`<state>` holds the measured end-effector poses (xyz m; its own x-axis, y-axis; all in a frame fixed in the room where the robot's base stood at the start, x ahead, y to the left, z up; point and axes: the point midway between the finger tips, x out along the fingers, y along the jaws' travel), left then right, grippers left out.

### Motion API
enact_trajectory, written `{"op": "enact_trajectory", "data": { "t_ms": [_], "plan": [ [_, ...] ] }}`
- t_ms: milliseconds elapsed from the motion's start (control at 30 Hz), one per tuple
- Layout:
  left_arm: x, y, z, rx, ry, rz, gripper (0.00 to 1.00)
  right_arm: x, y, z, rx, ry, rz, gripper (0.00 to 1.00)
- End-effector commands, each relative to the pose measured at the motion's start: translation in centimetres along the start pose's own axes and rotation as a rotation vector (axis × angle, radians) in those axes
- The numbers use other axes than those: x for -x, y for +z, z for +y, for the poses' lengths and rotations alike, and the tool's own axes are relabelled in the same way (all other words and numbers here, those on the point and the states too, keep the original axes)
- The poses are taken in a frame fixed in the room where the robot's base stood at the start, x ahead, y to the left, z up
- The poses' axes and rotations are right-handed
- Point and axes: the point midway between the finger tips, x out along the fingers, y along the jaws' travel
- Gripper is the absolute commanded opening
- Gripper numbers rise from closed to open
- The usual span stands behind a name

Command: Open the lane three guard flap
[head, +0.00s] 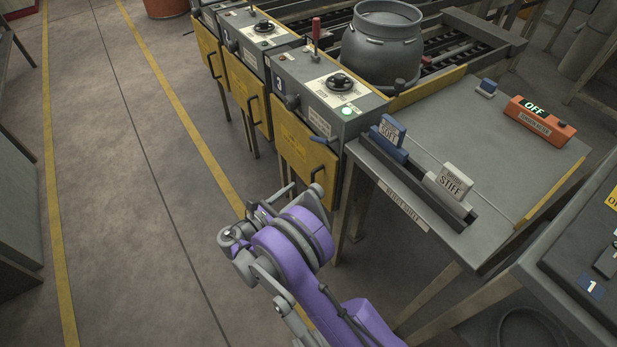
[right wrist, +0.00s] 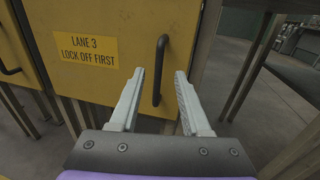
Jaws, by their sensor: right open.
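The lane three guard flap (head: 303,150) is a yellow panel on the front of the nearest grey control box. It hangs shut in the head view. In the right wrist view the flap (right wrist: 110,28) carries a "LANE 3 LOCK OFF FIRST" label and a black vertical bar handle (right wrist: 157,92). My right gripper (right wrist: 160,74) is open, with one finger on each side of the handle in that picture; I cannot tell whether either touches it. In the head view my right gripper (head: 302,188) is low in front of the flap. My left gripper is out of view.
A grey table (head: 520,165) with "SOFT" and "STIFF" blocks stands to the right. Floor at left is clear.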

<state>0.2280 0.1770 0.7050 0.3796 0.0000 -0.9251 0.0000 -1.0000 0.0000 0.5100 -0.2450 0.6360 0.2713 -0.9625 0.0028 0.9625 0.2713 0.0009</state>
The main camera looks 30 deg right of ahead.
Motion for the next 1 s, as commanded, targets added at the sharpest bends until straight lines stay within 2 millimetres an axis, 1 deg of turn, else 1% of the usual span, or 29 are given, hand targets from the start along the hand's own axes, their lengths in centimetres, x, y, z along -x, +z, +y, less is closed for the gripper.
{"op": "enact_trajectory", "data": {
  "t_ms": [33, 200, 300, 400, 567, 833, 867, 1000],
  "plan": [
    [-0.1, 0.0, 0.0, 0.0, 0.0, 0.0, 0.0, -1.1, 0.0, -0.1, 0.0, -0.005, -0.001, 0.47],
    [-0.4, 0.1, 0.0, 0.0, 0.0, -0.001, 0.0, -4.5, -0.1, -0.1, 0.0, -0.004, 0.001, 0.47],
    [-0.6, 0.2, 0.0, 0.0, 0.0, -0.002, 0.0, -6.1, -0.1, -0.1, -0.001, -0.003, 0.001, 0.47],
    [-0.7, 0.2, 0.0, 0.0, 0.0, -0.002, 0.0, -7.3, -0.1, 0.0, -0.001, -0.001, 0.002, 0.47],
    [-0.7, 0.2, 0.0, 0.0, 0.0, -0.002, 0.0, -8.2, 0.0, 0.0, -0.001, 0.0, 0.002, 0.47],
    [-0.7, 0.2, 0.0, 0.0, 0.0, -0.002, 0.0, -8.3, 0.0, 0.0, -0.002, 0.001, 0.002, 0.47],
    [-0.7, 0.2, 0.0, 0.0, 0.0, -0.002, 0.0, -8.3, 0.0, 0.0, -0.002, 0.001, 0.002, 0.43],
    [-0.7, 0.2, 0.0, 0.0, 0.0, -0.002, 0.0, -8.3, 0.0, 0.0, -0.002, 0.0, 0.002, 0.18]
  ]
}}
